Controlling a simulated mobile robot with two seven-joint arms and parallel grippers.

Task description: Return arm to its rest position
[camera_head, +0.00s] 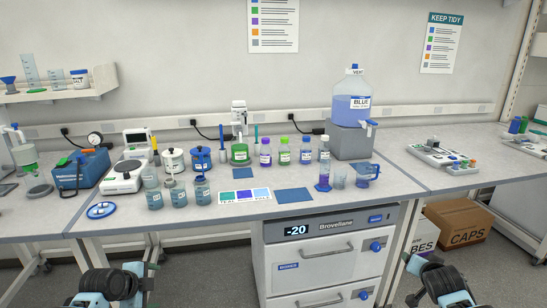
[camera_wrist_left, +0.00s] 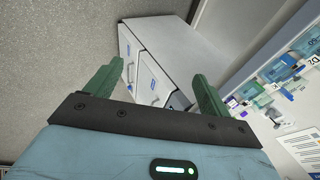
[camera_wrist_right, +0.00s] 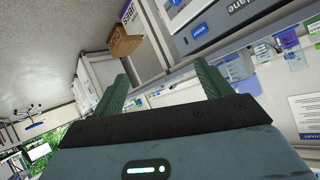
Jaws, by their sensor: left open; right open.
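My left gripper (camera_head: 151,277) is low at the bottom left of the head view, in front of the bench and below its top. In the left wrist view its two green fingers (camera_wrist_left: 158,72) are spread apart with nothing between them. My right gripper (camera_head: 411,279) is low at the bottom right of the head view, also in front of the bench. In the right wrist view its fingers (camera_wrist_right: 161,72) are apart and empty. Neither gripper touches anything that I can see.
The bench (camera_head: 345,205) carries several jars and bottles, a blue-liquid carboy (camera_head: 351,104) and a blue lid (camera_head: 101,210). Below it stands a drawer freezer (camera_head: 320,272) between my grippers.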

